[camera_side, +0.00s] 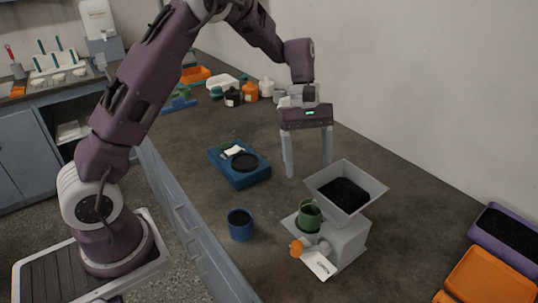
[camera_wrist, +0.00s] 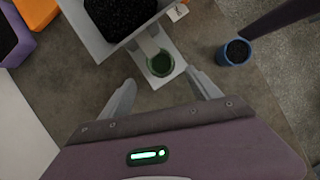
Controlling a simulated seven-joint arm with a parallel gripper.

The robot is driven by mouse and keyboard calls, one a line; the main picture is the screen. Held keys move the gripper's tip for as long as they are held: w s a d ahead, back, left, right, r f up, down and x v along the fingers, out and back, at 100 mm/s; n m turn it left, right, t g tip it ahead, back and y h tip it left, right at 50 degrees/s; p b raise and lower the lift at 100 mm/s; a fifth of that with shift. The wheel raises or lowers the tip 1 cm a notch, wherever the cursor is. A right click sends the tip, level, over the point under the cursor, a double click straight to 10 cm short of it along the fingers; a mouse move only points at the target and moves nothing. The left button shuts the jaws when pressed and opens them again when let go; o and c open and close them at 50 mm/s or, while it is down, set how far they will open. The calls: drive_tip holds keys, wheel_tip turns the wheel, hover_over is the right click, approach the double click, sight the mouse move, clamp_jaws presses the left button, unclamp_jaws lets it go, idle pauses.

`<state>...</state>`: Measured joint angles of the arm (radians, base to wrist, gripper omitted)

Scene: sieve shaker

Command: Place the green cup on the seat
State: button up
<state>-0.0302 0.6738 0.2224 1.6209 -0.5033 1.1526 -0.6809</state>
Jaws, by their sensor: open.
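The green cup (camera_side: 310,214) stands upright on the grey shaker (camera_side: 349,241), beneath the front edge of its hopper. The seat appears to be the pale plate (camera_side: 291,222) under the cup; a dark ring shows around the cup's base. In the wrist view the cup (camera_wrist: 160,64) is on the pale plate (camera_wrist: 178,72), ahead of the fingertips. My gripper (camera_side: 308,172) is open and empty, pointing down over the counter behind the shaker. It also shows in the wrist view (camera_wrist: 162,85), apart from the cup.
The hopper (camera_side: 371,184) holds black grains beside the cup. A blue cup (camera_side: 241,231) with dark contents stands to the left. A blue scale-like device (camera_side: 228,174) sits farther back. Purple (camera_side: 489,236) and orange (camera_side: 480,284) bins are at right.

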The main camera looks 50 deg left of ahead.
drive_tip(key=s+d+r+m+t+y, duration=0.1)
drive_tip(key=s+r+m+t, duration=0.35)
drive_tip(key=s+r, duration=0.75)
drive_tip(key=s+a+r+m+t+y, duration=0.1)
drive_tip(key=s+m+t+y, duration=0.1)
drive_tip(key=s+m, duration=0.7)
drive_tip(key=s+y, duration=0.1)
drive_tip(key=s, duration=0.4)
drive_tip(key=shift+s+a+r+t, duration=0.2)
drive_tip(key=shift+s+r+t, duration=0.1)
drive_tip(key=shift+r+t, duration=0.05)
